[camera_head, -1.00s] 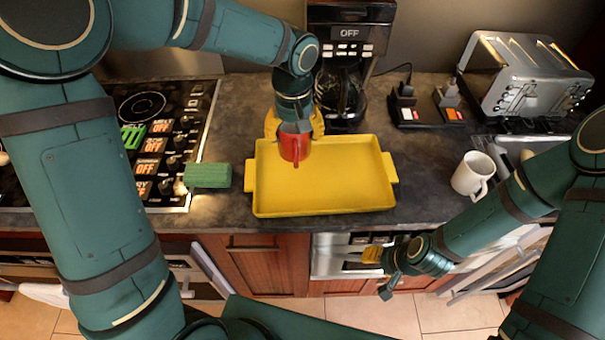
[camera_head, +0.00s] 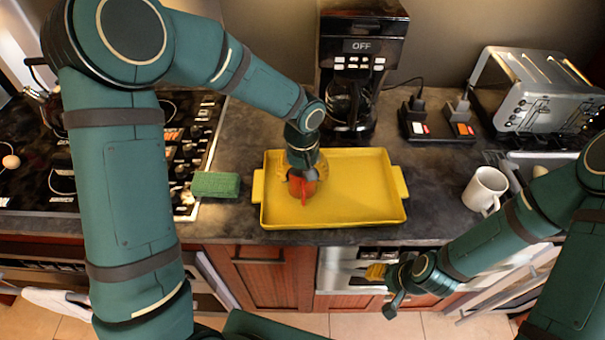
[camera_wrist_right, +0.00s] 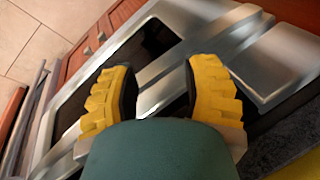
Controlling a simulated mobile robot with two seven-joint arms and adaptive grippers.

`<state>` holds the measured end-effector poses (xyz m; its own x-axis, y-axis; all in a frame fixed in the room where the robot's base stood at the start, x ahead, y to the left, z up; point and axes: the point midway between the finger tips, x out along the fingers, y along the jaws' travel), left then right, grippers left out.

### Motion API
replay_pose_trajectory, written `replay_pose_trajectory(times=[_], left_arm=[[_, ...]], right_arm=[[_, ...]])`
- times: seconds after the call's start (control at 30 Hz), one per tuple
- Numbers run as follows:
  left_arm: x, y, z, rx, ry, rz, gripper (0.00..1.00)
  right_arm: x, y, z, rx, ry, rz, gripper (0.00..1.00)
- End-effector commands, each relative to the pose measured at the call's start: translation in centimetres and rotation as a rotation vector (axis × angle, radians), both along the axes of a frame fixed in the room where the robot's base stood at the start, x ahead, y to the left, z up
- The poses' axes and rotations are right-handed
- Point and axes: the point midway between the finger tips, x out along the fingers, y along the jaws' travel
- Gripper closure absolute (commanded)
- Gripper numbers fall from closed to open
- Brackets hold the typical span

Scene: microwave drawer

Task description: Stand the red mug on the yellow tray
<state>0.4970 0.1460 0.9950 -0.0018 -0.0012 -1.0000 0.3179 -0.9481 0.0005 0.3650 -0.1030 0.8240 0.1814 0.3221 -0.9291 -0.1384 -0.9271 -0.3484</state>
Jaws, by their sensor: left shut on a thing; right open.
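The red mug (camera_head: 303,188) is over the left part of the yellow tray (camera_head: 356,208), inside its rim in the head view. My left gripper (camera_head: 302,172) is shut on the mug from above, and the wrist hides much of it. The mug looks upright and low; I cannot tell whether its base touches the tray floor. The tray lies flat on the dark counter. My right gripper (camera_head: 384,285) is open and empty in front of the counter; its yellow fingers (camera_wrist_right: 163,100) stand apart in the right wrist view.
A green sponge (camera_head: 216,184) lies left of the tray, beside the stove (camera_head: 60,185). A coffee maker (camera_head: 350,80) stands behind the tray. A white mug (camera_head: 485,189) and a toaster (camera_head: 535,90) are at the right. The tray's right half is empty.

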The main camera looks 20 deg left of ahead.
Motion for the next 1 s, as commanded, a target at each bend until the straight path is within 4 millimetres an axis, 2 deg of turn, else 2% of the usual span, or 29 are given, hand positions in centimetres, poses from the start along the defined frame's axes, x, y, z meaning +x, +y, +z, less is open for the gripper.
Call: replay_pose_trajectory(times=[0.33, 0.37, 0.4, 0.77, 0.87, 1.0], left_arm=[[0.1, 0.0, -0.3, 0.0, -0.002, 0.0, 0.71], [0.0, 0.0, -0.2, 0.0, -0.001, 0.0, 0.14], [0.0, 0.0, -0.2, 0.0, -0.001, 0.0, 0.0], [0.0, 0.0, 0.1, 0.0, -0.001, 0.001, 0.0], [0.1, 0.0, 0.9, 0.0, -0.004, 0.001, 0.0], [0.1, 0.0, 3.5, 0.0, -0.006, 0.002, 0.0]], right_arm=[[-0.1, 0.0, -0.4, 0.0, 0.003, 0.002, 0.53], [-0.1, 0.0, -0.3, 0.0, 0.003, 0.002, 0.53], [-0.1, 0.0, -0.3, 0.0, 0.003, 0.002, 0.53], [-0.1, 0.0, 0.0, 0.0, 0.002, 0.002, 0.53], [0.0, 0.0, 0.2, 0.0, -0.001, 0.0, 0.53], [0.1, 0.0, 0.5, 0.0, -0.002, -0.002, 0.53]])
